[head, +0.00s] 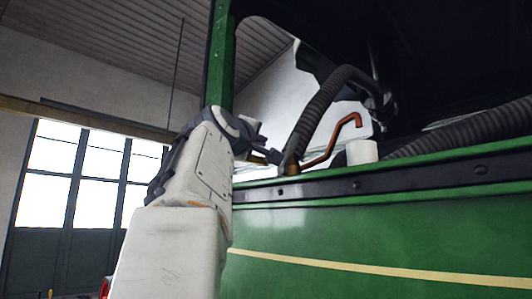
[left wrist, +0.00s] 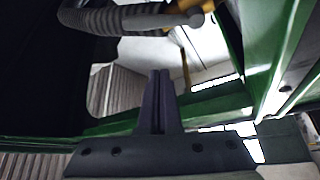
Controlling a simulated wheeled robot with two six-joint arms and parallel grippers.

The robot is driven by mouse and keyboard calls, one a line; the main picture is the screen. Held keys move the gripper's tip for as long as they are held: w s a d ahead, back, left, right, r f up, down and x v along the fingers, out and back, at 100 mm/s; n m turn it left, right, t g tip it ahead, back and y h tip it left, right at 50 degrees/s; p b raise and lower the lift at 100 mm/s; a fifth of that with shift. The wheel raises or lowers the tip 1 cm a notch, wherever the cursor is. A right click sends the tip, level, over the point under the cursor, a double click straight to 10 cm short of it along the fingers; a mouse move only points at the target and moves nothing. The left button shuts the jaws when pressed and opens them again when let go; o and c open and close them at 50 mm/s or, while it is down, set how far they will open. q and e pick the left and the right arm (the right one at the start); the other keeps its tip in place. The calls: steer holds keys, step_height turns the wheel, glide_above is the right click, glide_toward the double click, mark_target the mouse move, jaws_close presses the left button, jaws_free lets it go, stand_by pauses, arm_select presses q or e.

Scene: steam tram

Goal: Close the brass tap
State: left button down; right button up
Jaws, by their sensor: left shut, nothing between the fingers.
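In the head view a copper-coloured pipe (head: 335,143) with a hooked end rises behind the green tram wall. A small brass-brown piece (head: 290,164), perhaps the tap, shows at its lower left end; its handle position cannot be made out. My left gripper (head: 272,156) is just left of this piece, above the wall's top edge; contact cannot be told. In the left wrist view the left gripper's fingers (left wrist: 160,76) are together and empty. A yellow-brown rod (left wrist: 185,70) shows beyond them, to the right. My right gripper is not in view.
A ribbed dark hose (head: 318,108) arches above the pipe and also crosses the top of the left wrist view (left wrist: 115,20). A white cylinder (head: 362,152) stands right of the pipe. The green tram wall (head: 380,235) and green post (head: 220,65) border the opening.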

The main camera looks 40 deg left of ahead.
arm_select(q)
steer(key=shift+b+v, duration=0.35)
steer(key=shift+v, duration=0.7)
steer(key=shift+s+d, duration=0.15)
steer(key=shift+d, duration=0.05)
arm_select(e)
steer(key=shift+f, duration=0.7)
arm_select(q)
steer(key=shift+w+a+r+m+t+h, duration=0.15)
steer(key=shift+w+a+m+h, duration=0.15)
steer(key=shift+w, duration=0.25)
steer(key=shift+w+a+r+m+t+h, duration=0.2)
steer(key=shift+w+m+h, duration=0.15)
steer(key=shift+w, duration=0.2)
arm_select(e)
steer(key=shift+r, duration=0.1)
